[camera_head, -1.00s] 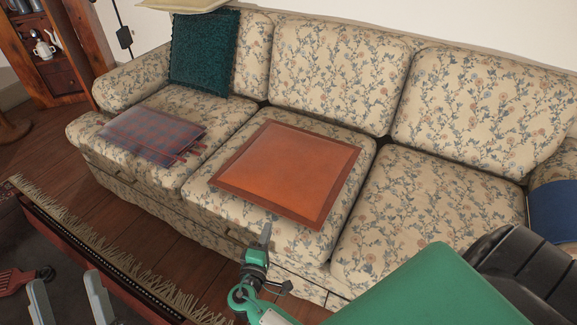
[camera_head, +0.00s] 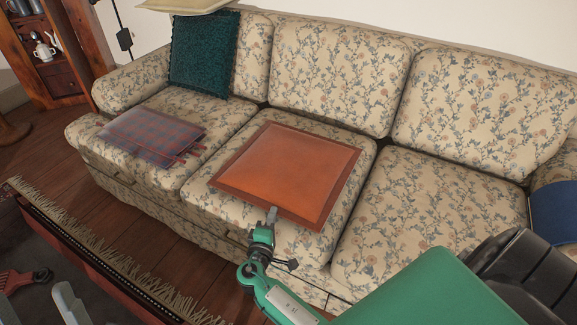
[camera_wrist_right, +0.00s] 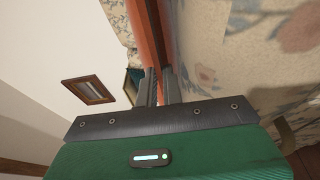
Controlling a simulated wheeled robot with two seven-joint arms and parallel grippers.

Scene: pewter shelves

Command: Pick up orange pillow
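The orange pillow (camera_head: 285,170), a flat square with a darker brown-red border, lies on the middle seat of the floral sofa. My right gripper (camera_head: 272,214) is at its front edge in the head view. In the right wrist view, the pillow (camera_wrist_right: 148,32) is seen edge-on as an orange strip running down between the two fingers of the right gripper (camera_wrist_right: 159,88). The fingers stand apart, one on each side of the strip; contact cannot be told. My left gripper (camera_head: 38,308) is at the bottom left, its fingers apart and empty, partly cut off by the frame.
A plaid folded cloth or cushion (camera_head: 152,136) lies on the left seat, and a dark green pillow (camera_head: 203,55) leans behind it. A blue cushion (camera_head: 553,212) is at the right end. A fringed rug (camera_head: 95,250) lies in front of the sofa (camera_head: 430,215).

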